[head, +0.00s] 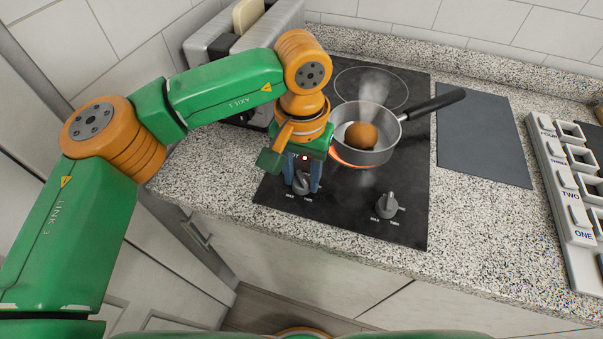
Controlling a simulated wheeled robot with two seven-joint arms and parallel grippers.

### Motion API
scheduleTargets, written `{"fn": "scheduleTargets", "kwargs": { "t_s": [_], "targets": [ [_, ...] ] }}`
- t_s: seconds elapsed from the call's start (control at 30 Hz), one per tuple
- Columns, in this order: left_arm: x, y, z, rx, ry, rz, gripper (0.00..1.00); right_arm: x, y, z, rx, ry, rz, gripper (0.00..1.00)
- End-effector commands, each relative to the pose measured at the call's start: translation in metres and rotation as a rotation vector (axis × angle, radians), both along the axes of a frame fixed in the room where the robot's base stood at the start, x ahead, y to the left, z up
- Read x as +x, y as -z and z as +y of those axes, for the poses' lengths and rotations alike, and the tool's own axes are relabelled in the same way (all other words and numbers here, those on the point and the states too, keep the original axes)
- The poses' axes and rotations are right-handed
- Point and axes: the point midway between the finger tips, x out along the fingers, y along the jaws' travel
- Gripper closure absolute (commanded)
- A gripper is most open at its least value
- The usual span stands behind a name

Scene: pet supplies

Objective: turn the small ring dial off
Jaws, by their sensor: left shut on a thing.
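The black cooktop (410,225) has two grey dials along its front. My left gripper (302,186) reaches down over the left dial (300,187), with its two blue fingers shut on that dial's sides. The right dial (387,205) stands free. Printed labels beside the dials are too small to read surely, and I cannot tell which dial belongs to the small ring. A glowing orange ring (345,160) shows under the steel saucepan (377,156). The back ring (355,72) is dark. My right gripper is not in view.
The saucepan holds a round brown thing (361,135) and steams; its black handle (435,104) points right. A toaster (215,45) with bread stands behind my left arm. A dark board (482,135) and a labelled white rack (568,205) lie to the right.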

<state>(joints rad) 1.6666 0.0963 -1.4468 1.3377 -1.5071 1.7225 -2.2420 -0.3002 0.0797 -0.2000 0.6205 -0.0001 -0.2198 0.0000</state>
Motion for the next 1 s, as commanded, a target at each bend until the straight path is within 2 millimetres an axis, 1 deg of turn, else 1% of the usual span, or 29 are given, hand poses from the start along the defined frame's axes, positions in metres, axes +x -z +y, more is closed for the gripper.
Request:
{"fn": "scheduleTargets", "kwargs": {
  "t_s": [0.27,1.0],
  "targets": [
    [0.001,0.001,0.000,-0.001,-0.190,-0.003,1.00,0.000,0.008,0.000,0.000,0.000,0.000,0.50],
    [0.001,0.000,0.000,-0.003,-0.894,-0.003,1.00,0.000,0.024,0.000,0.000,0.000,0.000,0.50]
  ]
}}
